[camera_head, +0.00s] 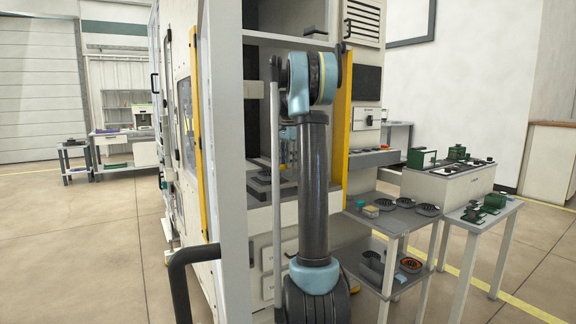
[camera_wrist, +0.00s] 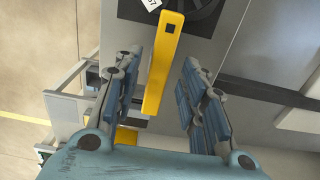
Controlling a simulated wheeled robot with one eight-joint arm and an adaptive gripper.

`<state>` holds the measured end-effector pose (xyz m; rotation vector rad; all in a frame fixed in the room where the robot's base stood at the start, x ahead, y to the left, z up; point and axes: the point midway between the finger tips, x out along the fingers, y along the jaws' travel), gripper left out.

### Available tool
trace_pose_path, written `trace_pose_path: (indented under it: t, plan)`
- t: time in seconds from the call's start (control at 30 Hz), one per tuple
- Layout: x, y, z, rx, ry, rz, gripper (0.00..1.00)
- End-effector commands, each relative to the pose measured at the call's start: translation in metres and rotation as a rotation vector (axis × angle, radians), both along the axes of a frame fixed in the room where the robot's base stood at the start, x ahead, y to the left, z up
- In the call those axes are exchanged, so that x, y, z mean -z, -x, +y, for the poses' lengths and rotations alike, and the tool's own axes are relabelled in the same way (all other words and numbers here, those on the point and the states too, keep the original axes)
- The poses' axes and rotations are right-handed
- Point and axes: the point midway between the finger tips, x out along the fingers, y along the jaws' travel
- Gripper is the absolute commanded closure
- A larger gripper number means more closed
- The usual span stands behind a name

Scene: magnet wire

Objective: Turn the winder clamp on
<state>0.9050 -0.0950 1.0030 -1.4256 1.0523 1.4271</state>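I cannot tell for certain which part is the winder clamp. Green devices (camera_head: 421,157) stand on a white bench cabinet with dark knobs on top, at the right in the head view. More green devices (camera_head: 474,212) sit on a small grey stand in front of it. My gripper (camera_wrist: 160,64) is open in the wrist view, with its blue-grey fingers spread apart. A yellow bar (camera_wrist: 164,62) shows between the fingers; I cannot tell how far beyond them it is. I see nothing held. In the head view my arm's links hide the gripper.
A large cream machine enclosure with a yellow upright edge (camera_head: 342,110) stands close around my arm. A grey shelf table (camera_head: 385,222) with dark round parts is right of my arm. A black bent handle (camera_head: 190,262) is at lower left. Open floor (camera_head: 90,235) lies left.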

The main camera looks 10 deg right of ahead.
Motion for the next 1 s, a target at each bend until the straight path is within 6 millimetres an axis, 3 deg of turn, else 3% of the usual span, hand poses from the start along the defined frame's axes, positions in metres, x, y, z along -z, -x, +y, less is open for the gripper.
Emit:
trace_pose_path:
  t: [0.6,1.0]
  plan:
    - [-0.098,-0.001,0.0,0.0,-0.001,0.0,0.62]
    - [-0.111,-0.001,0.0,0.0,-0.001,0.0,0.62]
